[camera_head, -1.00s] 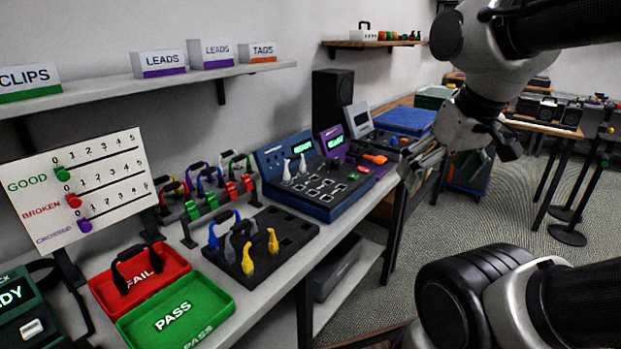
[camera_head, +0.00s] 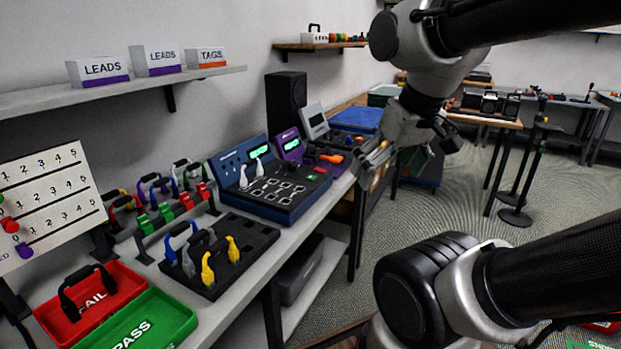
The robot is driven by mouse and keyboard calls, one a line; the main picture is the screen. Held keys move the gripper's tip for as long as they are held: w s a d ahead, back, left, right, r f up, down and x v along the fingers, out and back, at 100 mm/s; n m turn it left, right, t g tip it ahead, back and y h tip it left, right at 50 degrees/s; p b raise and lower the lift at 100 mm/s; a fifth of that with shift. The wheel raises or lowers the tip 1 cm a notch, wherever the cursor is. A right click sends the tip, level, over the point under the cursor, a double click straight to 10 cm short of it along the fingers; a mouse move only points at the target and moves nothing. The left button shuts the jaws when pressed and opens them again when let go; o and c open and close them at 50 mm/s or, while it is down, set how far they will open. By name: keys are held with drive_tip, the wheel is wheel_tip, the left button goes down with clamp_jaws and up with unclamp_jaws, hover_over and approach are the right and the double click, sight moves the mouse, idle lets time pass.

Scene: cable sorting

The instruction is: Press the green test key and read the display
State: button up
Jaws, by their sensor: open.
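The blue tester (camera_head: 285,203) stands on the bench with its lid panel upright at the back. Its small lit display (camera_head: 260,152) shows green text that looks like READY. A small green key (camera_head: 312,177) sits at the right end of its top, beside a red one (camera_head: 321,169). Two white plugs stand at the left of its top. My gripper (camera_head: 369,165) is open and empty, pointing down-left, to the right of the tester in the picture. It is apart from the green key.
A purple unit (camera_head: 291,147) with its own green display stands behind the tester. A black block (camera_head: 218,254) with yellow, blue and grey leads, a lead rack and the red FAIL tray (camera_head: 93,303) and green PASS tray (camera_head: 150,322) lie left.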

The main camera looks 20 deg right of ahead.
clamp_jaws()
idle(1.4)
